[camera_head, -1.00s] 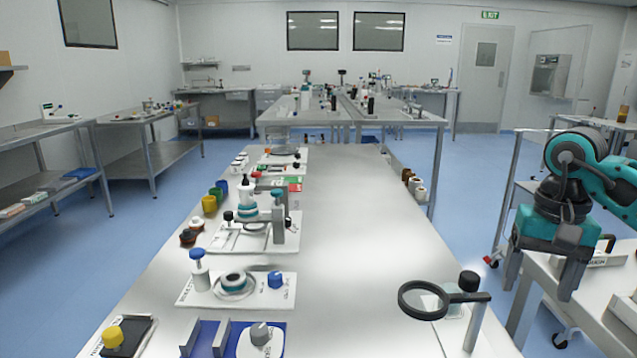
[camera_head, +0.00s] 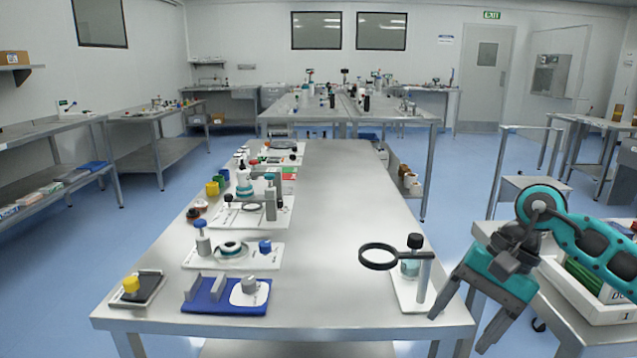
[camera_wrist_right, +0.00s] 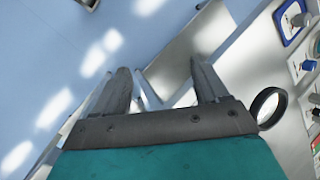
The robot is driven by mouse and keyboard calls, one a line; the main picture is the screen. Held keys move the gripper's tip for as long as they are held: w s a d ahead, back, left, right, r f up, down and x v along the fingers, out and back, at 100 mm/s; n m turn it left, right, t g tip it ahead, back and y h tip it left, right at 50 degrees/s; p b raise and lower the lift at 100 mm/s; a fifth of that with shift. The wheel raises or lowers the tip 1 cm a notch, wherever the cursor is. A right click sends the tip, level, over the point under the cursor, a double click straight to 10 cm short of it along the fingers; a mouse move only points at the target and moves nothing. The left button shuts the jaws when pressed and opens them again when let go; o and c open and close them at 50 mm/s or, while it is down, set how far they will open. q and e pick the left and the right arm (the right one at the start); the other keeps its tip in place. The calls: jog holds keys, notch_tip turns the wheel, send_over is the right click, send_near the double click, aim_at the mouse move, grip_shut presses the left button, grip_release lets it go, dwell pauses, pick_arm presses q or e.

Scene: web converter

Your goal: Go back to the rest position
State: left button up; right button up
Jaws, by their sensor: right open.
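My right gripper (camera_head: 462,322) hangs at the right of the head view, beside the right front corner of the long steel table (camera_head: 345,205). Its fingers point down and are apart, with nothing between them. In the right wrist view the two fingers of my right gripper (camera_wrist_right: 165,85) are spread and empty, over blue floor and the table edge. My left gripper is not in any view.
A magnifier stand (camera_head: 408,278) stands close left of my right gripper. A blue tray (camera_head: 205,302) and several bench items line the table's left side. A white bin (camera_head: 598,300) sits on a side table at right. The table's middle is clear.

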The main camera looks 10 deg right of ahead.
jog(key=s+a+r+m+t+y+p, duration=0.1)
jog(key=a+r+m+t+y, duration=0.1)
jog(key=a+m+y, duration=0.6)
jog(key=s+a+r+m+t+y+p, duration=0.1)
jog(key=s+a+m+t+y+p, duration=0.1)
jog(key=a+m+y, duration=0.55)
jog(key=w+d+f+m+t+h+p, duration=0.15)
jog(key=f+m+t+h, duration=0.4)
jog(key=m, duration=0.95)
jog(key=d+f+m+t+h, duration=0.2)
jog(key=m+t+h, duration=0.5)
jog(key=m, duration=0.9)
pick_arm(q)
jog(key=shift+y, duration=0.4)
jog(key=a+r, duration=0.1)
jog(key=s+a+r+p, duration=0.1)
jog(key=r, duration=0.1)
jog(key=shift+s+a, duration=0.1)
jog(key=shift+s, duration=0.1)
pick_arm(e)
jog(key=s+d+f+m+g+h, duration=0.4)
jog(key=s+f+m, duration=0.8)
jog(key=f+m, duration=0.3)
jog(key=shift+d+f+g+h, duration=0.2)
jog(key=shift+f+g+h, duration=0.4)
jog(key=shift+h, duration=0.5)
